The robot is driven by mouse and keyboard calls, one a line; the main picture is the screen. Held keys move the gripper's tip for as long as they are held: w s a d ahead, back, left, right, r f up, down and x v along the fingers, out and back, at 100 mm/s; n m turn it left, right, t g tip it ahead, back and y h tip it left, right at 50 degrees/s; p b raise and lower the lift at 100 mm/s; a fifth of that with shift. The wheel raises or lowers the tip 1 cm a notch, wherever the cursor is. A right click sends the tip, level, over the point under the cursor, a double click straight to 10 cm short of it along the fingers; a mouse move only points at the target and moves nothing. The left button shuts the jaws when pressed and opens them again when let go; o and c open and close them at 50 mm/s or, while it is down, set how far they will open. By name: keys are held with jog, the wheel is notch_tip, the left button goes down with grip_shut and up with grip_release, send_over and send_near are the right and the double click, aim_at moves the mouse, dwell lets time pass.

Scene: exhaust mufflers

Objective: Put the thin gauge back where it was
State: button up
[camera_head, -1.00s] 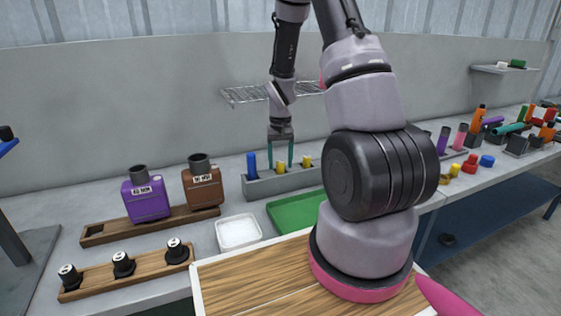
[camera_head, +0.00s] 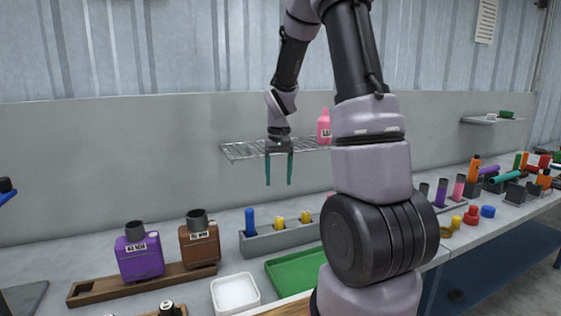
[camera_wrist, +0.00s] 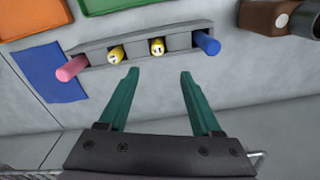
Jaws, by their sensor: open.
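My gripper (camera_head: 278,182) is open and empty, raised above the grey slotted rack (camera_head: 262,245). In the wrist view its fingers (camera_wrist: 158,72) are spread, with nothing between them. The rack holds two yellow gauges (camera_wrist: 116,54) (camera_wrist: 157,47) in its middle slots, with numbers on their ends. A blue cylinder (camera_wrist: 207,42) is at one end and a pink one (camera_wrist: 72,67) at the other. I cannot tell which gauge is the thin one.
A wire shelf (camera_head: 240,152) with a pink bottle (camera_head: 324,127) is on the wall near my gripper. Purple (camera_head: 139,258) and brown (camera_head: 199,246) bottles stand left of the rack. A white tray (camera_head: 236,305) and green tray (camera_head: 300,270) lie in front.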

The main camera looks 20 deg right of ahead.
jog(key=s+a+r+t+y, duration=0.1)
jog(key=s+a+r+t, duration=0.2)
jog(key=s+r, duration=0.7)
jog(key=s+a+r+m+t+y, duration=0.1)
jog(key=s+a+r+t, duration=0.2)
jog(key=s+r, duration=0.7)
jog(key=shift+s+a+r+t, duration=0.15)
jog(key=shift+a+r+t, duration=0.25)
jog(key=shift+a+r, duration=0.5)
